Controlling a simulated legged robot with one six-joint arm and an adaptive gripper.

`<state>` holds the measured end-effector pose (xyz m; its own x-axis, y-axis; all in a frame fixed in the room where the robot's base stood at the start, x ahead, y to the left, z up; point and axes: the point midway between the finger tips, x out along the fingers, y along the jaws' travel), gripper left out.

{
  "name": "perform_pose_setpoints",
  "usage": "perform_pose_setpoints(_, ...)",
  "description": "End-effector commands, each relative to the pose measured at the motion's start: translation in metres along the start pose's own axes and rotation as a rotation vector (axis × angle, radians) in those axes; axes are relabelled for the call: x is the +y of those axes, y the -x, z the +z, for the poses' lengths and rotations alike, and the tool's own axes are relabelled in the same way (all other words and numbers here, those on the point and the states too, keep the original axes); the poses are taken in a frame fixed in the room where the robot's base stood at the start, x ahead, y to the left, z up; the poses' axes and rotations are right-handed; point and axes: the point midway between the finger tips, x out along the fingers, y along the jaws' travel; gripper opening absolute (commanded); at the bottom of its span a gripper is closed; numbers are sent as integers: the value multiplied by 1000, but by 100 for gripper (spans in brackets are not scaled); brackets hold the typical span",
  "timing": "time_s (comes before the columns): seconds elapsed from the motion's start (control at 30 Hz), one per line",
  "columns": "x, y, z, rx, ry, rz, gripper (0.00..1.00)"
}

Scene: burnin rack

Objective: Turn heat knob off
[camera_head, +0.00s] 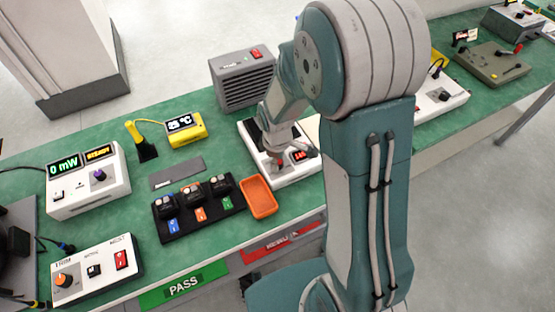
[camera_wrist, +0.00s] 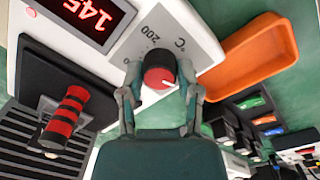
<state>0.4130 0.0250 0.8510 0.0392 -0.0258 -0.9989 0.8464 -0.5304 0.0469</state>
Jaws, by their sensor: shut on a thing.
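The heat knob (camera_wrist: 159,72) is a black knob with a red cap and a white pointer line, on a white hot-plate unit (camera_wrist: 196,30). Its dial print shows "200" and "°C". My gripper (camera_wrist: 160,92) is shut on the knob, one finger on each side, in the wrist view. The pointer line points right and slightly down in that view. A red display (camera_wrist: 95,14) on the unit reads about 145.
An orange tray (camera_head: 260,197) lies beside the unit, next to a black rack (camera_head: 205,218) of coloured modules. A grey fan heater (camera_head: 243,78) stands behind. A yellow thermometer (camera_head: 184,131) reads about 25 °C. A red-striped handle (camera_wrist: 64,118) is close to my gripper.

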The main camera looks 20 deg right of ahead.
Motion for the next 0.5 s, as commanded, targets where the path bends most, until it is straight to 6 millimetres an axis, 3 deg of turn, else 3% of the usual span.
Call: perform_pose_setpoints(0.5,3,1,-3,16,177,10,0)
